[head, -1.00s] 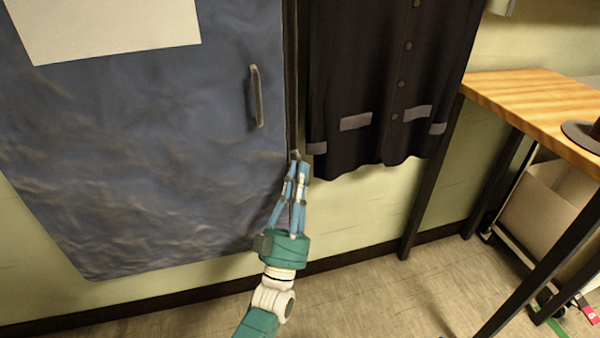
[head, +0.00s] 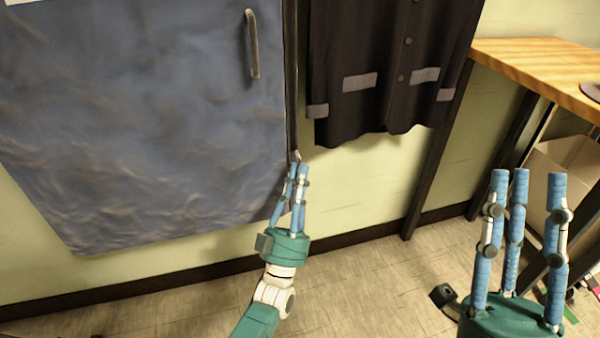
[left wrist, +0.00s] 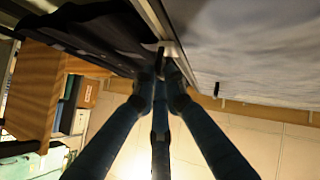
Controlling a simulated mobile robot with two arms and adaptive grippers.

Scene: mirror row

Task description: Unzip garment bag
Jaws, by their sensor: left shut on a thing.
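The blue garment bag (head: 150,120) hangs on the left in the head view, with a grey handle (head: 252,44) on its front. A dark zip line (head: 291,90) runs down its right edge. My left gripper (head: 298,166) is shut on the small zip pull (head: 295,155) low on that edge. The left wrist view shows the fingers closed around the pull (left wrist: 164,50) beside the pale zip track (left wrist: 158,22). My right gripper (head: 528,178) is at the lower right with its fingers spread open and nothing between them.
A dark jacket (head: 385,70) hangs just right of the bag. A wooden table (head: 530,62) with dark legs stands at the right, with a pale box (head: 560,165) under it. The floor (head: 380,280) between the grippers is clear.

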